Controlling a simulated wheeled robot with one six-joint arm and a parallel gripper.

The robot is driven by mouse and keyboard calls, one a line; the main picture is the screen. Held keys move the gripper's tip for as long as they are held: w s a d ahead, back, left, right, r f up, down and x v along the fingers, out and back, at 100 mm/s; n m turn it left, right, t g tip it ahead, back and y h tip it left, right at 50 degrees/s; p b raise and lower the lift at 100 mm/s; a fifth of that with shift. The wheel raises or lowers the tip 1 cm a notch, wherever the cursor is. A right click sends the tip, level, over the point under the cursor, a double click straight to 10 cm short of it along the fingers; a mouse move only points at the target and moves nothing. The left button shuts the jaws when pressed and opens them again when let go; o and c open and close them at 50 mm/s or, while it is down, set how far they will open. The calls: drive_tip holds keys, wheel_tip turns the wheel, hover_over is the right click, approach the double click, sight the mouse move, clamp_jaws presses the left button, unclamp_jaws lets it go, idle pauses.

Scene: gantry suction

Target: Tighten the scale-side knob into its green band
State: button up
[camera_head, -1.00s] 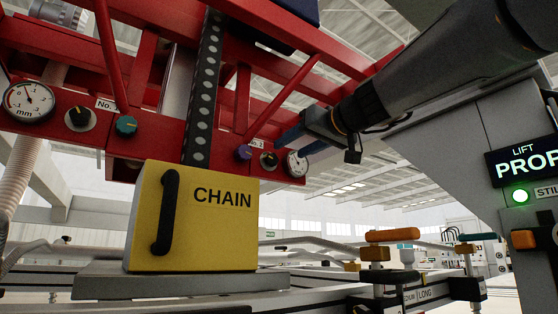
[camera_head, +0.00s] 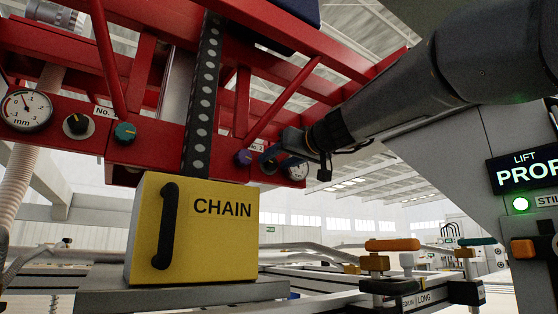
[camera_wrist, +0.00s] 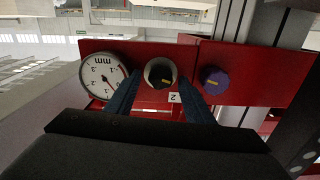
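The No. 2 red panel shows in the wrist view with a white mm dial (camera_wrist: 103,75), a black knob with a yellow mark (camera_wrist: 161,74) on a pale disc, and a purple knob (camera_wrist: 214,79). My gripper (camera_wrist: 160,75) is open, its blue fingers either side of the black knob in the picture; I cannot tell whether they touch it. In the head view my gripper (camera_head: 268,154) largely hides that black knob, between the purple knob (camera_head: 243,157) and the dial (camera_head: 297,171). A green band on this dial is too small to make out.
The No. 1 panel on the left has another mm dial (camera_head: 27,110), a black knob (camera_head: 76,125) and a teal knob (camera_head: 125,133). A yellow CHAIN box (camera_head: 205,240) and a hanging black chain (camera_head: 205,95) stand between the panels. Red truss bars run overhead.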

drive_tip(key=c, duration=0.9)
drive_tip(key=shift+f+m+b, duration=0.15)
drive_tip(key=shift+m+b, duration=0.7)
drive_tip(key=shift+m, duration=0.35)
drive_tip(key=shift+d+m+b, duration=0.1)
drive_tip(key=shift+m+b, duration=0.25)
drive_tip(key=shift+m, duration=1.05)
drive_tip(key=o, duration=1)
drive_tip(key=shift+o, duration=0.2)
drive_tip(key=b+v, duration=0.2)
drive_tip(key=v, duration=0.5)
drive_tip(key=shift+s+d, duration=0.25)
drive_tip(key=shift+s, duration=0.05)
